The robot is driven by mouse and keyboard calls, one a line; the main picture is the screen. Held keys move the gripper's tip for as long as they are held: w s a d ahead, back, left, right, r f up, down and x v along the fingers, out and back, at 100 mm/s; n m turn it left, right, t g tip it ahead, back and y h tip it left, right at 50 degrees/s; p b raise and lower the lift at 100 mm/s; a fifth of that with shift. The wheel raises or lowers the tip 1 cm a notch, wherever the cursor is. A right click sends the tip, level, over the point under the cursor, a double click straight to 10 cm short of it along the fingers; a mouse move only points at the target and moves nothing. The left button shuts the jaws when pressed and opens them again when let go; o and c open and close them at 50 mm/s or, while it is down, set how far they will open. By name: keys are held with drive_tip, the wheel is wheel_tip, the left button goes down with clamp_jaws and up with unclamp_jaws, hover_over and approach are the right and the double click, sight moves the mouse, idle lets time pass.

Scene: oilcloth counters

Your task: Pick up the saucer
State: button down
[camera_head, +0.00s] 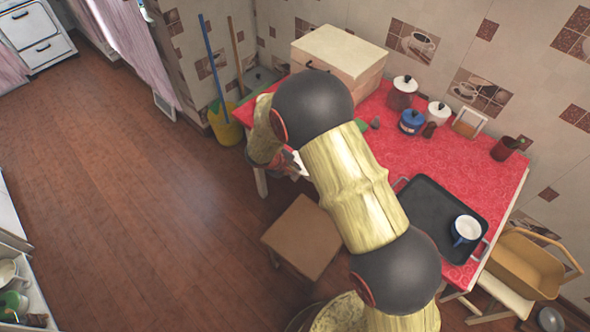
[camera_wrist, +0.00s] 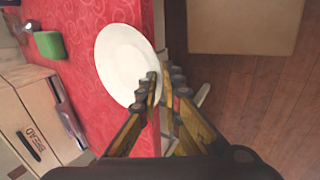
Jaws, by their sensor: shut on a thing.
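The saucer (camera_wrist: 122,62) is a plain white round plate in the wrist view, at the edge of the red-covered table (camera_wrist: 95,20). My gripper (camera_wrist: 160,88) is shut on the saucer's near right rim, with the fingers on either side of it. I cannot tell whether the saucer still touches the tabletop. In the head view my arm hides most of the saucer; a small white part (camera_head: 297,163) shows beside my gripper (camera_head: 283,160) at the table's left edge.
A bread box (camera_wrist: 35,125) and a green sponge (camera_wrist: 49,44) are on the table. A black tray (camera_head: 440,205) with a white-blue mug (camera_head: 466,229), a blue pot (camera_head: 411,122) and canisters stand farther right. A brown stool (camera_head: 303,237) is by the table; open floor lies left.

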drive_tip(key=c, duration=1.9)
unclamp_jaws()
drive_tip(key=v, duration=1.2)
drive_tip(key=shift+a, duration=0.1)
drive_tip(key=shift+c, duration=0.3)
